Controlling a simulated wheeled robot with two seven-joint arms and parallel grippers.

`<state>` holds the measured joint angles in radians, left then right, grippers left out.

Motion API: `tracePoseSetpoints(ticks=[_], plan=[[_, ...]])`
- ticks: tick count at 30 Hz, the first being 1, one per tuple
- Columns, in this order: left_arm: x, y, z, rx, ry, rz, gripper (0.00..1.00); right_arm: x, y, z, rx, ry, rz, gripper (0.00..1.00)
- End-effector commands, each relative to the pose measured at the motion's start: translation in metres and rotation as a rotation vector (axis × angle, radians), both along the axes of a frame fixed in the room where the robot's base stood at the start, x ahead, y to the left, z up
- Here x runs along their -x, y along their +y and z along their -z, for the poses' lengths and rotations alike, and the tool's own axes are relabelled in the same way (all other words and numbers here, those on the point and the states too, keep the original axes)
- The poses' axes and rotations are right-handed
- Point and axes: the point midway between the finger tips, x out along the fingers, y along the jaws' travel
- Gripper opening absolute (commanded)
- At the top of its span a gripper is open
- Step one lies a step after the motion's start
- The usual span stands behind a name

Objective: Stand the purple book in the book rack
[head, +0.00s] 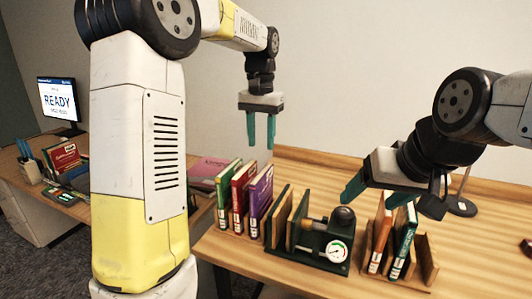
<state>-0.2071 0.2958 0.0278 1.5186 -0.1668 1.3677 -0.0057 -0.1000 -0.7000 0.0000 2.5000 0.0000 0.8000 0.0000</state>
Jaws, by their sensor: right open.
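The purple book (262,193) stands upright at the right end of a short row, beside a red book (242,190) and a green book (226,188). A wooden book rack (429,262) stands at the right of the table. It holds an orange book (379,243) and a teal book (404,242). My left gripper (261,140) points down, open and empty, above and behind the purple book. My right gripper (374,196) is open and empty, above and left of the books in the rack, tilted down to the left.
A dark green device with a round gauge (337,252) and a black knob stands between the book row and the rack. A lamp-like stand (461,207) is behind the rack. A side desk at left carries a monitor (58,102) and more books. My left arm hides part of it.

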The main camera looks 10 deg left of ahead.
Motion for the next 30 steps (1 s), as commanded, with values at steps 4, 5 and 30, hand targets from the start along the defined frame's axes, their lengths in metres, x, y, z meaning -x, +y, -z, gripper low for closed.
tracePoseSetpoints(ticks=[4,5,30], plan=[[0.013,0.006,-0.013,0.015,-0.029,-0.01,0.39,0.0,0.0,0.0,0.0,0.0,0.0,0.73],[0.019,0.008,-0.016,0.021,-0.043,-0.014,0.39,0.0,0.0,0.0,0.0,0.0,0.0,0.73],[0.237,0.048,0.01,0.257,-0.52,-0.215,0.39,0.0,0.0,0.0,0.0,0.0,0.0,0.73]])
